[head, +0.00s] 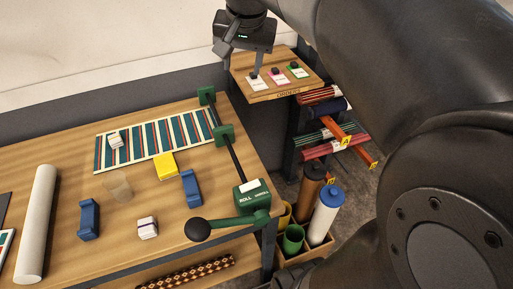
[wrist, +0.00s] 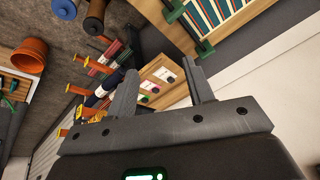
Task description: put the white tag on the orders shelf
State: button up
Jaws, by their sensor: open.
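The orders shelf (head: 285,90) is a small wooden board with "ORDERS" on its front edge, at the upper middle of the head view. A white tag (head: 256,84) with a dark knob lies on it at the left end, beside a pink-edged tag and a green-edged tag. My gripper (head: 240,60) is open and empty, above the shelf's left end. One finger hangs close to the white tag; I cannot tell whether they touch. In the wrist view the shelf (wrist: 149,77) and white tag (wrist: 166,75) show between and beyond the open fingers.
Right of the shelf, rolled rugs (head: 318,149) lie on a rack with orange arms sticking out. Below stand upright rolls (head: 325,212) in a bin. The wooden table (head: 60,150) at left holds a striped rug (head: 165,140), blue blocks, a yellow block and a green roller press (head: 250,197).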

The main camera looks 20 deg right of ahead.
jog(key=s+a+f+n, duration=0.1)
jog(key=s+f+n, duration=0.1)
jog(key=s+f, duration=0.3)
jog(key=s+a+f+n+t, duration=0.1)
jog(key=s+f, duration=0.5)
jog(key=s, duration=0.6)
jog(key=a+n, duration=0.1)
jog(key=n, duration=0.1)
jog(key=shift+f+n+t, duration=0.3)
